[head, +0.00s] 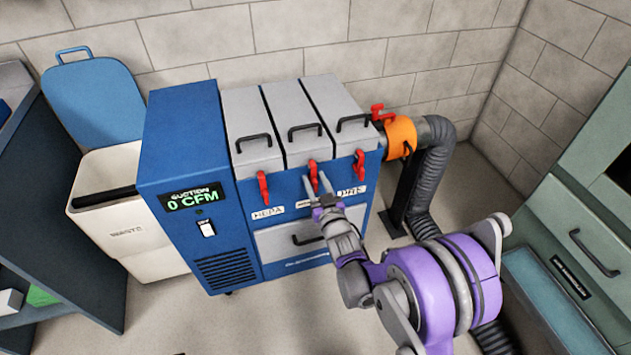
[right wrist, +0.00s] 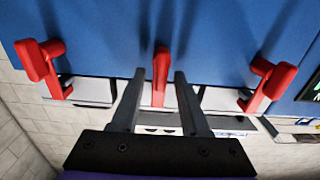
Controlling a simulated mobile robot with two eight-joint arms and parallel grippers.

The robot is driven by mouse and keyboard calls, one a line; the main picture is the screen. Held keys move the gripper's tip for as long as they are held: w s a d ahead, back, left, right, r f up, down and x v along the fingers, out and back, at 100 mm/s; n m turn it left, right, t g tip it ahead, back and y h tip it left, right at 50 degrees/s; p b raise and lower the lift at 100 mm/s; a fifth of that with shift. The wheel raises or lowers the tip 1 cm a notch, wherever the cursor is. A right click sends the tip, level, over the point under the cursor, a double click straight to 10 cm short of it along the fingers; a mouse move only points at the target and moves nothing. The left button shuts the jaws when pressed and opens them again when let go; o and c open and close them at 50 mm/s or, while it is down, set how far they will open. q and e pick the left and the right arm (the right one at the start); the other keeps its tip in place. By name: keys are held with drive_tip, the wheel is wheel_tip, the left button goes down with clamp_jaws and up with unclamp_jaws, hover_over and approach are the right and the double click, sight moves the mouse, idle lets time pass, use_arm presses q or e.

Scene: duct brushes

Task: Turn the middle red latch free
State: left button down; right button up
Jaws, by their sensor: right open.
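The middle red latch (head: 313,174) hangs on the blue front of the suction unit, below the middle grey lid (head: 292,112). My right gripper (head: 315,190) is at this latch. In the right wrist view the middle latch (right wrist: 161,75) stands between the two open fingers of the gripper (right wrist: 157,88), with a gap on each side. A left red latch (head: 263,187) and a right red latch (head: 360,164) sit on either side of it in the head view. My left gripper is not in view.
The blue suction unit (head: 188,130) reads 0 CFM. An orange collar (head: 400,137) with a red handle joins a grey hose (head: 433,175) at its right. A white waste bin (head: 120,222) stands left. Green drawers (head: 590,230) stand right. Bare floor shows between.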

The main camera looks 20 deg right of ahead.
clamp_jaws()
drive_tip(key=shift+a+n, duration=0.1)
drive_tip(key=shift+n, duration=0.2)
drive_tip(key=n, duration=0.3)
drive_tip(key=shift+a+f+n, duration=0.1)
drive_tip(key=shift+a+n, duration=0.25)
drive_tip(key=shift+n, duration=0.05)
drive_tip(key=shift+a+f+n+b, duration=0.2)
drive_tip(key=shift+f+n+b, duration=0.1)
drive_tip(key=shift+n, duration=1.95)
drive_tip(key=shift+a+f+n+b, duration=0.25)
drive_tip(key=shift+f+n, duration=0.1)
drive_tip(key=shift+n, duration=1.95)
drive_tip(key=shift+a+f+n+b, duration=0.2)
drive_tip(key=shift+f+n+b, duration=0.1)
drive_tip(key=shift+n, duration=1.95)
